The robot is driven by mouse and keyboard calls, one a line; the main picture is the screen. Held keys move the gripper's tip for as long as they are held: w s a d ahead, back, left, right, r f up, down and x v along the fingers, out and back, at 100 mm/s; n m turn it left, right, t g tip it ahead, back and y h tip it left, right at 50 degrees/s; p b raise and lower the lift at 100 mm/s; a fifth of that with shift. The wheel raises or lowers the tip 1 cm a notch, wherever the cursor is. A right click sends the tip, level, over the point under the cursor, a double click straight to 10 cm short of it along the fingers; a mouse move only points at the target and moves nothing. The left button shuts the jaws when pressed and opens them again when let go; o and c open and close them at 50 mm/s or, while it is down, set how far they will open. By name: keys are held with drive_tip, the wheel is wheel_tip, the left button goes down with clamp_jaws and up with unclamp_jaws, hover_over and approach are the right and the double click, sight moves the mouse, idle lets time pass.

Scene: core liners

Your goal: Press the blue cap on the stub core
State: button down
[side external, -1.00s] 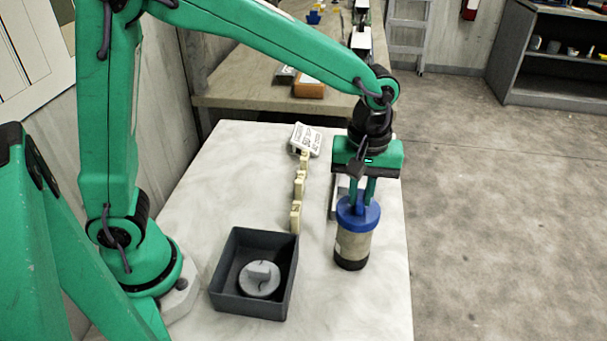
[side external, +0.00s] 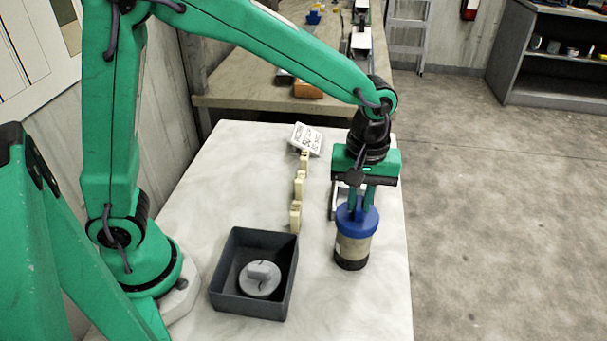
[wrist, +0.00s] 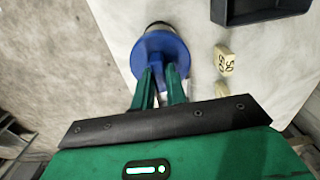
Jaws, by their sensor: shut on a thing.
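The blue cap (side external: 351,219) sits on top of the upright stub core (side external: 352,247), a short grey-tan cylinder with a dark lower end, near the right edge of the white table. My gripper (side external: 362,204) points down from above and is shut on the upright grip of the cap. In the wrist view the cap (wrist: 160,50) shows as a blue disc with my green fingers (wrist: 159,82) at its near side. The core is mostly hidden under the cap there. I cannot tell whether the cap is fully seated.
A dark open tray (side external: 227,295) holding a grey round lid (side external: 261,278) stands left of the core. Several cream numbered blocks (side external: 298,186) stand in a row behind it. A white printed card (side external: 306,139) lies at the back. A grey metal piece (side external: 337,200) stands behind the cap.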

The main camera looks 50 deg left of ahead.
drive_tip(key=c, duration=0.9)
unclamp_jaws()
drive_tip(key=shift+o, duration=0.2)
drive_tip(key=shift+r, duration=0.15)
drive_tip(key=shift+r, duration=3.4)
